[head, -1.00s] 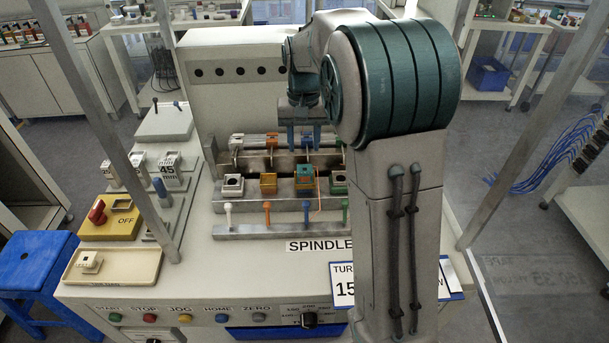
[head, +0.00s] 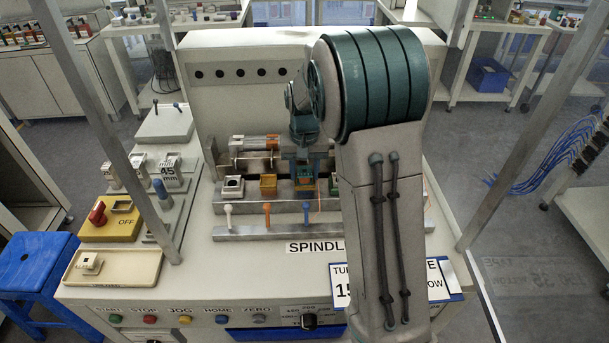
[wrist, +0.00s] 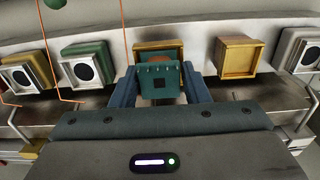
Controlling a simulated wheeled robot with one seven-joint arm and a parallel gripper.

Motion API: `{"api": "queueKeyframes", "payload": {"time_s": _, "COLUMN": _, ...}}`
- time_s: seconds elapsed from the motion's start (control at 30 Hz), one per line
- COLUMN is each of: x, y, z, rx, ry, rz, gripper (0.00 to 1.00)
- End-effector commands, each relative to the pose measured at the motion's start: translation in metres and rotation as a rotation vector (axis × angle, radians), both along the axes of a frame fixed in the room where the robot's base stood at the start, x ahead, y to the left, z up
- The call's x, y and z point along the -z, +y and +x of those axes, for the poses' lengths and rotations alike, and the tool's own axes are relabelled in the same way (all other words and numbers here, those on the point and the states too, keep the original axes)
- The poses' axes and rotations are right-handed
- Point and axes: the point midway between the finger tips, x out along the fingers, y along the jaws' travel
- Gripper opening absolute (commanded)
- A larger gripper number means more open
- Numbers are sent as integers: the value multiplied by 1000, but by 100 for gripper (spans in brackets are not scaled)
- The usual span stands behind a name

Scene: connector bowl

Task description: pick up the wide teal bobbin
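The wide teal bobbin (head: 305,185) sits at the rail of the spindle machine, with orange showing beside its teal parts. In the wrist view the teal square face of the bobbin (wrist: 158,92) is in front of a yellow-framed block. My gripper (head: 304,171) points down over it. In the wrist view the blue fingers of my gripper (wrist: 160,80) stand on the left and right of the bobbin, very close to its sides. The fingers look spread, about as wide apart as before. I cannot tell whether they touch it.
A yellow block (head: 268,184) and a grey block (head: 233,185) stand on the rail to the left. A green block (wrist: 84,62) stands on the other side, with a thin orange wire close by. White, orange and blue pegs stand in front. A beige tray (head: 140,278) lies left.

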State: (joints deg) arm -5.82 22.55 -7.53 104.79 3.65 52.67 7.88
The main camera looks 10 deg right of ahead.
Motion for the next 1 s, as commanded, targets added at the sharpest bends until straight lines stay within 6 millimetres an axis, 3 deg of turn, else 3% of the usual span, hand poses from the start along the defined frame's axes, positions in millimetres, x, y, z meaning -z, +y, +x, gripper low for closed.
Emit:
{"api": "queueKeyframes", "payload": {"time_s": 0.03, "x": 3, "y": 0, "z": -1, "rx": 0, "ry": 6, "rz": 0, "gripper": 25}}
{"api": "queueKeyframes", "payload": {"time_s": 0.1, "x": 3, "y": 0, "z": -2, "rx": 0, "ry": 7, "rz": 0, "gripper": 13}}
{"api": "queueKeyframes", "payload": {"time_s": 0.47, "x": 2, "y": 0, "z": -2, "rx": 0, "ry": 9, "rz": 1, "gripper": 14}}
{"api": "queueKeyframes", "payload": {"time_s": 0.67, "x": -17, "y": 0, "z": -1, "rx": 0, "ry": 4, "rz": 1, "gripper": 14}}
{"api": "queueKeyframes", "payload": {"time_s": 0.77, "x": -36, "y": 0, "z": 0, "rx": 0, "ry": 1, "rz": 0, "gripper": 14}}
{"api": "queueKeyframes", "payload": {"time_s": 1.0, "x": -69, "y": -51, "z": 16, "rx": 7, "ry": 1, "rz": -1, "gripper": 14}}
